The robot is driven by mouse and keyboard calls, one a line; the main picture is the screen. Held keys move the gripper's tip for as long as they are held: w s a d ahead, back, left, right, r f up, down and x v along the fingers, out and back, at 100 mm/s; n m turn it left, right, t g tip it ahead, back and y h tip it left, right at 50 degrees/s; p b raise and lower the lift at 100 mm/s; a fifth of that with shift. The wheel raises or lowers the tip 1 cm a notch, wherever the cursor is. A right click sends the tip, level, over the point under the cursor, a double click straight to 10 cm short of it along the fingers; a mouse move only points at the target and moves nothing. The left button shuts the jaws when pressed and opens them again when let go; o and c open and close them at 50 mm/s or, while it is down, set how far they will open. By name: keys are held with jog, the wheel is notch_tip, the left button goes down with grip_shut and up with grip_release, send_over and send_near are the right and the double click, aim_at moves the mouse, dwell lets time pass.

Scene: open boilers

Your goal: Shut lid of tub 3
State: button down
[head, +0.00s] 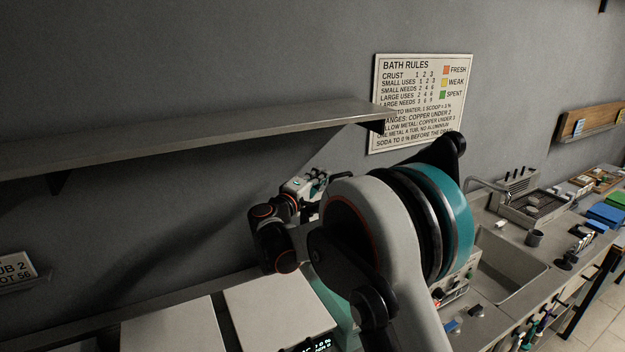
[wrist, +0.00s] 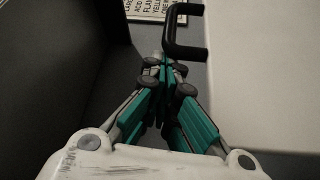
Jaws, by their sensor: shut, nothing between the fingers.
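My gripper (head: 312,185) is raised near the back wall in the head view, beyond my arm's large joint. In the wrist view its teal fingers (wrist: 164,72) are together and hold nothing. A black handle (wrist: 181,50) stands just beyond and right of the fingertips, beside a broad pale panel (wrist: 260,75). I cannot tell whether the fingers touch the handle. In the head view, two pale flat lids (head: 172,332) (head: 270,305) show at the bottom, the right one partly behind my arm. No tub 3 label is readable.
A long shelf (head: 190,137) juts from the wall left of the gripper. A bath rules sign (head: 422,100) hangs behind my arm. A tub 2 sign (head: 14,270) is at lower left. A sink (head: 508,265) and a cluttered counter lie to the right.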

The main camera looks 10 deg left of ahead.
jog(key=s+d+f+m+h+b, duration=0.3)
jog(key=s+d+f+m+b, duration=0.3)
jog(key=s, duration=0.4)
jog(key=s+d+f+m+h+b, duration=0.3)
jog(key=s+d+f+m+b, duration=0.3)
jog(key=s+b, duration=0.5)
jog(key=shift+d+f+m+h, duration=0.2)
jog(key=shift+d+m+h, duration=0.15)
jog(key=shift+d, duration=0.8)
